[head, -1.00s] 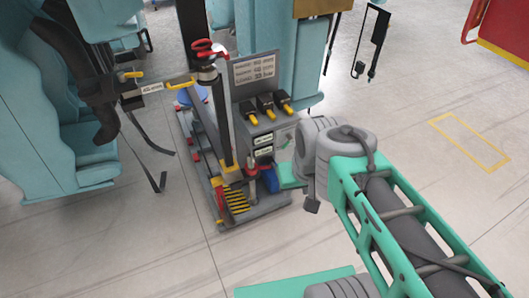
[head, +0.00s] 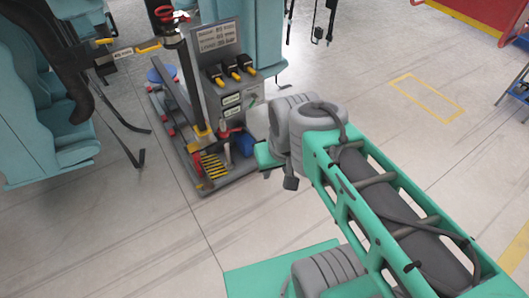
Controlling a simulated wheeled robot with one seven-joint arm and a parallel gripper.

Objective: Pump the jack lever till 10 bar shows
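The jack cart (head: 208,180) stands on the floor left of centre. It has a dark upright column (head: 190,85) with a red handwheel (head: 167,13) on top. A small red lever-like part (head: 230,132) sits low at its front, beside a blue cylinder (head: 246,145); I cannot tell whether this is the jack lever. A grey panel (head: 228,62) carries a printed plate (head: 216,37), yellow-tipped black switches (head: 231,68) and small white labels. The print is too small to read surely, and I make out no pressure reading. My gripper is not visible; my green and grey arm fills the lower right.
Pale blue train seats (head: 40,130) stand left of the cart, with black straps (head: 130,145) hanging to the floor. A yellow-black striped plate (head: 213,166) lies on the cart's base. A yellow floor outline (head: 427,97) marks open floor at right.

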